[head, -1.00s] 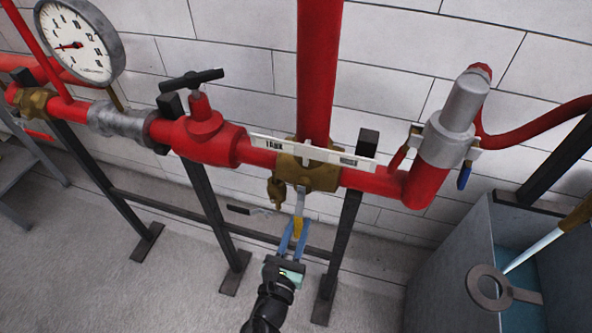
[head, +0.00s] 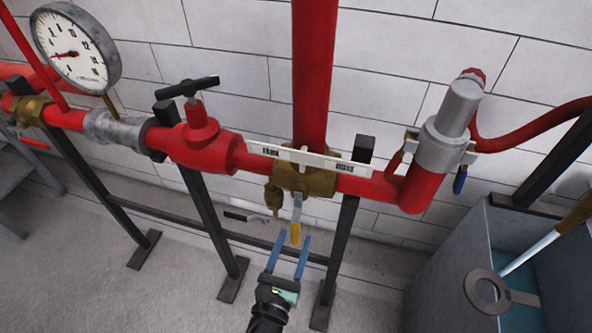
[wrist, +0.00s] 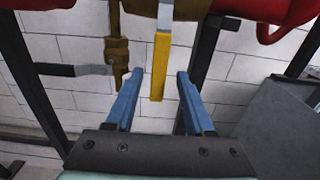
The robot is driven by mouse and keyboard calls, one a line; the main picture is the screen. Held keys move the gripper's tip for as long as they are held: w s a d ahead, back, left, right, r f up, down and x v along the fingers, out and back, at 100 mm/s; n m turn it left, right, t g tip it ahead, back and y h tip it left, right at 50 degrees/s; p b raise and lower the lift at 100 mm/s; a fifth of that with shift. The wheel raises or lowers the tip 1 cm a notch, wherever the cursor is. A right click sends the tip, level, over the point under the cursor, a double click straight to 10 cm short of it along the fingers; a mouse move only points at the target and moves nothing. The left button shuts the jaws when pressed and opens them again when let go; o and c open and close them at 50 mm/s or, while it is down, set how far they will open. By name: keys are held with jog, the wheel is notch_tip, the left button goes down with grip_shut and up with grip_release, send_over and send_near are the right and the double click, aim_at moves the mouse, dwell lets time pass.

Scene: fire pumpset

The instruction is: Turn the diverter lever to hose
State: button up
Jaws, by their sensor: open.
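The diverter valve (head: 318,181) is a brass body on the red pipe, below the vertical red riser. Its lever hangs down, with a grey shank and a yellow grip (head: 295,233). The yellow grip also shows in the wrist view (wrist: 160,66). A white label plate (head: 308,158) crosses above the valve; its left word looks like TANK, its right word is too small to read. My gripper (head: 293,237) has two blue fingers, open and apart. In the wrist view, the grip's lower end appears between the fingertips (wrist: 160,77), with gaps on both sides.
A small brass cock (wrist: 116,57) with a grey-and-black handle (wrist: 72,70) hangs left of the lever. Dark support posts (head: 345,235) stand on both sides. A grey tank (head: 440,270) stands at the right. A red valve with a black T-handle (head: 187,87) is at the left.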

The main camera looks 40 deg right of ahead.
jog(key=v, duration=1)
jog(key=shift+s+a, duration=0.25)
jog(key=w+a+r+m+t+y, duration=0.2)
jog(key=w+r+m, duration=0.4)
jog(key=r, duration=0.4)
jog(key=w+a+r+m+t+y, duration=0.1)
jog(key=w+r+m+y, duration=0.1)
jog(key=w+r+m, duration=0.6)
jog(key=w+a+r+m+t+y, duration=0.2)
jog(key=w+r+m, duration=0.25)
jog(key=r, duration=0.75)
jog(key=s+a+r+m+t+y, duration=0.2)
jog(key=r+t, duration=0.1)
jog(key=r, duration=0.6)
jog(key=s+a+r+m+t+y, duration=0.1)
jog(key=r+m+t, duration=0.2)
jog(key=r, duration=0.7)
jog(key=s+a+r+m+t+y, duration=0.1)
jog(key=s+a+r+t+y, duration=0.1)
jog(key=s+r, duration=0.3)
jog(key=s+a+r+m+t+y, duration=0.1)
jog(key=s+a+r+t+y, duration=0.1)
jog(key=s+r, duration=0.4)
notch_tip(320, 180, up, 4)
jog(key=shift+f+t+y+p, duration=0.1)
jog(key=shift+t+y+p, duration=0.2)
jog(key=shift+t+y, duration=0.35)
